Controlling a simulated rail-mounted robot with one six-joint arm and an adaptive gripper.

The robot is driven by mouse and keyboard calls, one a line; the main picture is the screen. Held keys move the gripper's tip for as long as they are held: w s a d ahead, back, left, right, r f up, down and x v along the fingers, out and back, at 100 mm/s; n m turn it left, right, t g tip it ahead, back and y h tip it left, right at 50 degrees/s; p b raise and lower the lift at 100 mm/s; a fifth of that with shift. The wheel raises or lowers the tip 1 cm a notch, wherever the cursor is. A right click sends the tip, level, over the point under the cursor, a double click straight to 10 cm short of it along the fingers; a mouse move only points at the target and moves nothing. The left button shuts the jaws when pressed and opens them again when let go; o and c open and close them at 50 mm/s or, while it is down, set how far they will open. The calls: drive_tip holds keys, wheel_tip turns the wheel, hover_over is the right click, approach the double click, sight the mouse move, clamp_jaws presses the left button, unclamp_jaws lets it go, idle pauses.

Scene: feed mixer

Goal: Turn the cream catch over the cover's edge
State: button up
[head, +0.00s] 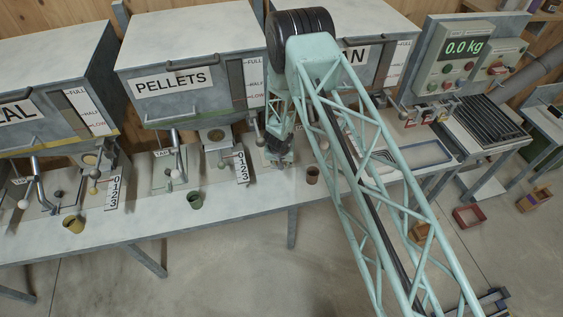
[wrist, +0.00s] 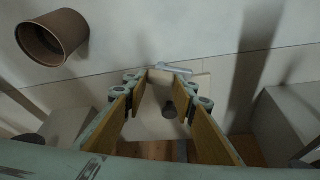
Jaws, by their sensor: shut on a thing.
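My gripper (wrist: 162,80) is shut on a small cream piece, which looks like the cream catch (wrist: 161,76), between its two yellow-lined fingers in the wrist view. A light grey bar (wrist: 174,69) lies just beyond the fingertips. How far the catch overlaps the cover's edge cannot be told. In the head view my gripper (head: 279,160) reaches down to the bench below the bins; the catch is hidden there.
A brown cup (wrist: 52,38) stands at upper left in the wrist view; it also shows on the bench in the head view (head: 312,175). The pellets bin (head: 190,85) stands left of my arm. A green cup (head: 195,200) sits on the bench's front edge.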

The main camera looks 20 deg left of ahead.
drive_tip(key=shift+s+f+m, duration=0.25)
drive_tip(key=shift+s+m, duration=0.05)
drive_tip(key=shift+s, duration=0.05)
idle(0.3)
drive_tip(key=o, duration=0.8)
drive_tip(key=shift+a, duration=0.15)
drive_tip(key=shift+o, duration=0.4)
drive_tip(key=shift+w+r, duration=0.1)
drive_tip(key=shift+r, duration=0.05)
drive_tip(key=shift+w, duration=0.1)
drive_tip(key=shift+r, duration=0.2)
wheel_tip(320, 180, up, 10)
drive_tip(key=shift+f, duration=0.2)
